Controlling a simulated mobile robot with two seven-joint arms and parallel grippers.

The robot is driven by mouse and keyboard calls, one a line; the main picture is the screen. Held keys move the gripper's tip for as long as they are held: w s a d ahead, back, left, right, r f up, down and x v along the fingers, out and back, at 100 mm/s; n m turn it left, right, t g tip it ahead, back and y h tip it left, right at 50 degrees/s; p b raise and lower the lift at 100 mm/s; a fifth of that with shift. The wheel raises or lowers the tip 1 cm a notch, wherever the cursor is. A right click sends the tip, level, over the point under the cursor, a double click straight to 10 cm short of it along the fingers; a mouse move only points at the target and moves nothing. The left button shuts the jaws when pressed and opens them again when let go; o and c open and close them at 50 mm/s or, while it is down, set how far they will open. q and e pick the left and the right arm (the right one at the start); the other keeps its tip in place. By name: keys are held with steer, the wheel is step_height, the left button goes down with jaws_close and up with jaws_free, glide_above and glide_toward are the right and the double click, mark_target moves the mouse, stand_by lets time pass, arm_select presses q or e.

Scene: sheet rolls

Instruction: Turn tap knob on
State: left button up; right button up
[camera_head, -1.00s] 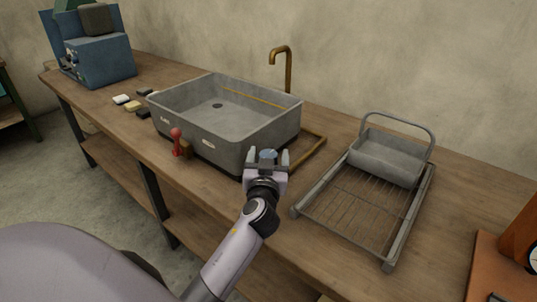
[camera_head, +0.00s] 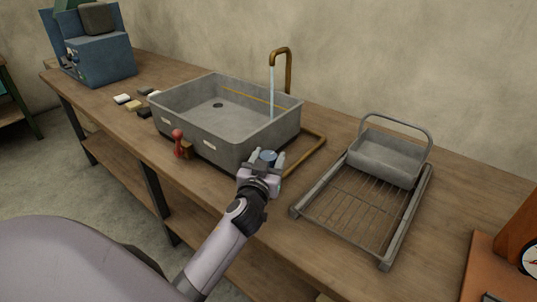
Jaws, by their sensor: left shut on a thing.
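The brass tap (camera_head: 289,68) rises behind the grey sink basin (camera_head: 190,141). A pale blue stream of water (camera_head: 272,95) falls from its spout into the basin. A brass pipe (camera_head: 312,150) runs along the table by the basin's right side to a blue-grey tap knob (camera_head: 268,156) near the basin's front right corner. My left gripper (camera_head: 266,161) is shut on the knob, with its fingers on either side, and hides part of it. My right gripper is not in the view.
A red-handled fitting (camera_head: 178,143) stands at the basin's front. A wire rack (camera_head: 352,207) holding a grey metal basket (camera_head: 388,158) lies to the right. Small blocks (camera_head: 133,106) and a blue machine (camera_head: 101,60) are at the left.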

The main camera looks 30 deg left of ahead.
arm_select(q)
steer(key=m+h+p, duration=0.1)
steer(key=m+h, duration=0.1)
steer(key=t+h+p, duration=0.1)
steer(key=h, duration=0.1)
steer(key=shift+a+r+m+p, duration=0.15)
steer(key=shift+r+m+p, duration=0.15)
steer(key=shift+m, duration=0.1)
steer(key=m+h, duration=0.2)
steer(key=h, duration=0.2)
steer(key=shift+f+m+p, duration=0.15)
steer(key=shift+m+p, duration=0.15)
steer(key=shift+p, duration=0.1)
steer(key=m+g+h, duration=0.1)
steer(key=m+h, duration=0.1)
steer(key=h, duration=0.1)
steer(key=shift+f+h, duration=0.1)
steer(key=shift+h, duration=0.2)
steer(key=shift+m+g+h+b, duration=0.55)
steer(key=shift+m+h, duration=0.65)
steer(key=shift+h, duration=0.3)
steer(key=shift+g, duration=0.25)
steer(key=o, duration=0.9)
steer(key=shift+o, duration=0.2)
steer(key=shift+s, duration=0.1)
